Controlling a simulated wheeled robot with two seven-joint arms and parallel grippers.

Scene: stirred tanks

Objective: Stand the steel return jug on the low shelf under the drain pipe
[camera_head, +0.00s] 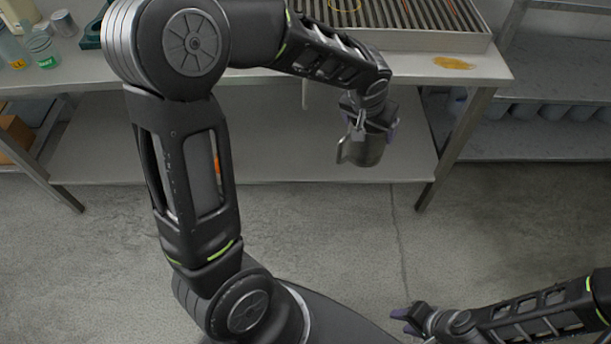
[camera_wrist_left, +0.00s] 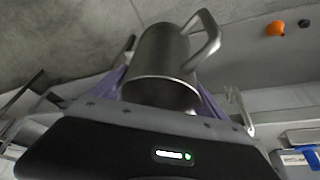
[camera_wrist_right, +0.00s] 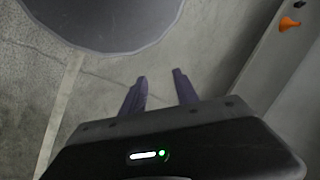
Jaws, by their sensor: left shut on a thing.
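The steel jug (camera_head: 364,151) is a grey metal vessel with a handle, held off the surfaces in front of the bench. My left gripper (camera_head: 369,122) is shut on it. The jug looks roughly upright, but its mouth is partly hidden by the gripper. In the left wrist view the jug (camera_wrist_left: 162,62) sits between the purple fingers, its handle to the upper right. The low shelf (camera_head: 290,150) runs under the bench, behind the jug. A pale drain pipe (camera_head: 305,93) hangs above it, left of the jug. My right gripper (camera_head: 408,319) is open and empty; its fingers (camera_wrist_right: 161,90) are apart.
The bench top (camera_head: 75,64) carries a ribbed tray (camera_head: 410,40), an amber spill (camera_head: 453,63) and jars (camera_head: 43,50) at left. A bench leg (camera_head: 457,138) stands right of the jug. An orange thing on the shelf (camera_head: 217,165) is partly behind my arm.

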